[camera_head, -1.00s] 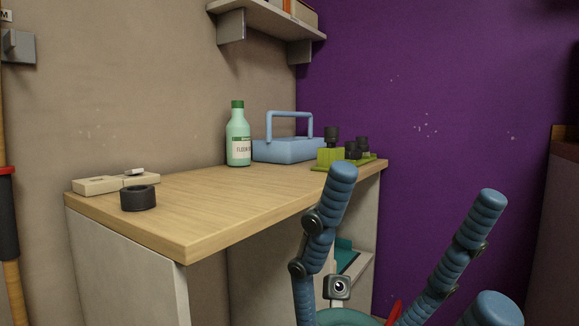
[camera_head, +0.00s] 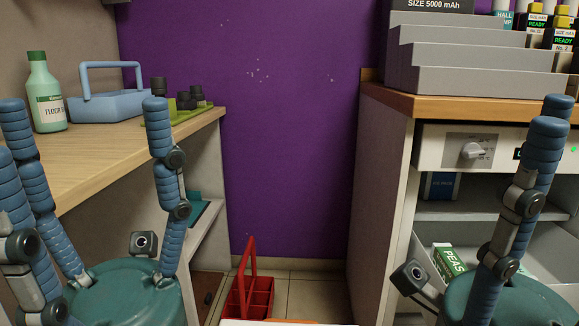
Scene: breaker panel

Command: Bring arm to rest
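My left gripper (camera_head: 80,115) is at the lower left, in front of the wooden worktop. Its blue ribbed fingers point up and stand wide apart, with nothing between them. Part of it is cut off by the left edge. My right gripper (camera_head: 552,115) is at the right edge, in front of the right-hand cabinet, also pointing up. Two of its fingers overlap in this view and hide its opening. No object shows in it.
A green bottle (camera_head: 45,95), a blue carrier (camera_head: 110,105) and a green block with black knobs (camera_head: 175,115) stand on the left worktop (camera_head: 105,160). Right are grey stepped racks (camera_head: 470,65), a dial panel (camera_head: 440,150) and an open drawer (camera_head: 540,255). A red caddy (camera_head: 250,295) is on the floor.

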